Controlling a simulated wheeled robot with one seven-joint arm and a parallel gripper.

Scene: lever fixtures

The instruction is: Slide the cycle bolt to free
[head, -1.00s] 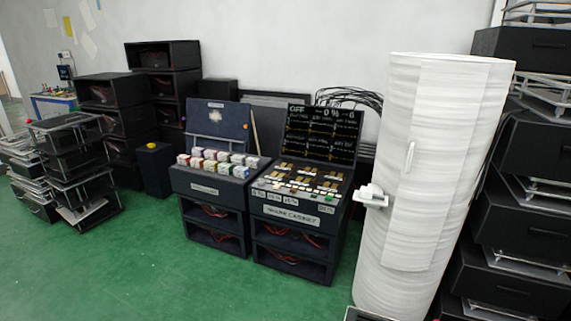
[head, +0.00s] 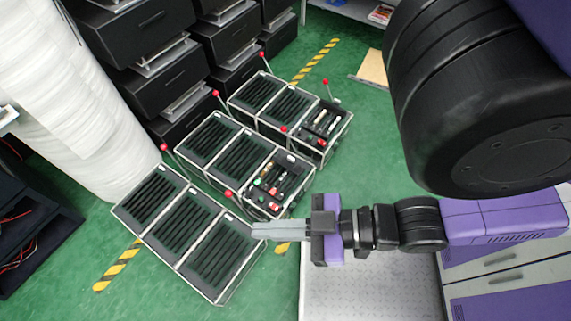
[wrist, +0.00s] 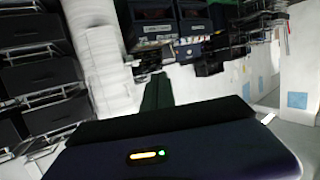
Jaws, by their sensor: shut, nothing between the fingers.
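Lever fixtures stand on the floor in the head view: a near rack (head: 215,296) of ribbed black panels, a middle rack (head: 210,115) and a far rack (head: 268,72). Red-knobbed levers (head: 163,147) rise from their frames. The middle rack carries a control panel (head: 277,184) with small coloured parts, and the far rack carries another (head: 321,122). I cannot tell which part is the cycle bolt. My gripper (head: 256,231) is shut and empty, level with the near rack's right end in the picture. Whether it touches the rack is unclear. Its dark fingers (wrist: 158,92) show in the wrist view.
A large white wrapped roll (head: 75,100) and stacked black drawer units (head: 140,40) border the racks on the left and behind. Yellow-black tape (head: 118,265) marks the green floor. My arm fills the right side. The wrist view is blurred.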

